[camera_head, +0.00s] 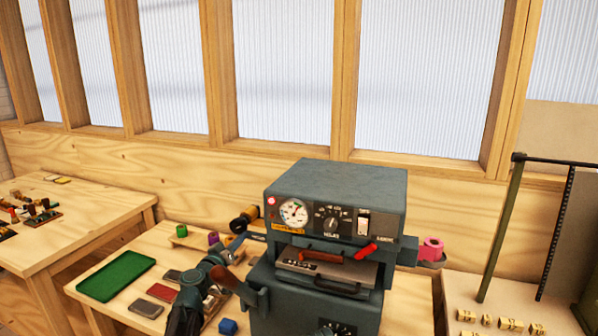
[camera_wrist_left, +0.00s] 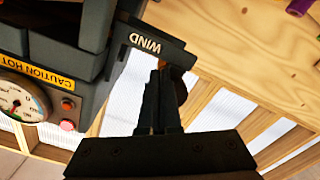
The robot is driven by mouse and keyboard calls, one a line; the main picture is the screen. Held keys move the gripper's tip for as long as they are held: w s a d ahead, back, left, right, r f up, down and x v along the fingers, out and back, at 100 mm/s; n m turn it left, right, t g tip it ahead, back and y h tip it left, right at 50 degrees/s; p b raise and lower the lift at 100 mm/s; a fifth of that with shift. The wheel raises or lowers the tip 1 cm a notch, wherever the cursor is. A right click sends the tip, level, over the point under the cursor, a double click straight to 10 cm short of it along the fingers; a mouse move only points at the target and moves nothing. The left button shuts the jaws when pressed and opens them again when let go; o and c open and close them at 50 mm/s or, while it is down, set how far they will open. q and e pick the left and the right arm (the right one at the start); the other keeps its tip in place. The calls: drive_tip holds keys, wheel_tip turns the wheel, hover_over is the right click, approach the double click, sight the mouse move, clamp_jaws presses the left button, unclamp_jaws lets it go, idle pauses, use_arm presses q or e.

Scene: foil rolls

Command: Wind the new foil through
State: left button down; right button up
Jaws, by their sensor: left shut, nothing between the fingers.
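The dark grey machine (camera_head: 335,187) stands in the middle of the head view, with a gauge (camera_head: 294,212), a dial and a switch on its front. A gold-and-black roll (camera_head: 243,220) sits at its upper left side. A pink roll (camera_head: 432,248) sits on a holder at its right side. My left gripper (camera_head: 237,243) is beside the machine's left side, just below the gold-and-black roll. In the left wrist view its fingers (camera_wrist_left: 160,95) are shut and empty, near the arm marked WIND (camera_wrist_left: 145,43). A dark brown round part shows behind them, partly hidden. My right gripper is out of view.
A green tray (camera_head: 116,275), dark and red flat blocks (camera_head: 160,292), a blue block (camera_head: 228,326) and small green and purple rolls (camera_head: 182,231) lie on the table left of the machine. A brown-handled lever (camera_head: 228,280) sticks out left. A green metal frame (camera_head: 501,228) stands at the right.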

use_arm(q)
drive_tip(key=shift+w+a+f, duration=0.1)
drive_tip(key=shift+a+f, duration=0.05)
drive_tip(key=shift+a, duration=0.15)
drive_tip(key=shift+a+f+b, duration=0.2)
drive_tip(key=shift+f+b, duration=0.4)
drive_tip(key=shift+b, duration=0.2)
idle(0.3)
drive_tip(key=v, duration=0.6)
idle(0.5)
